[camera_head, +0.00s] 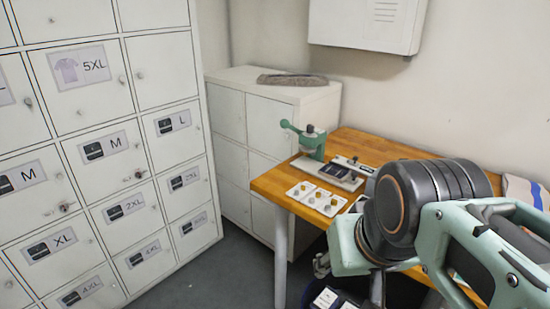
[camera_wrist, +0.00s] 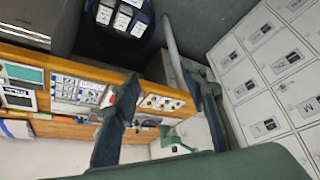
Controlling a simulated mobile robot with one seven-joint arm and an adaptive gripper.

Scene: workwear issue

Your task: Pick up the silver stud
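In the head view my arm covers the right part of the table, and my fingers are hard to make out.
A green hand press (camera_head: 311,142) stands behind the trays on the wooden table (camera_head: 378,146). A flat device (camera_head: 340,173) lies beside them. A dark bin (camera_wrist: 112,40) with labelled packets is below the table's front edge. Lockers (camera_head: 105,150) stand left; floor between is clear.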

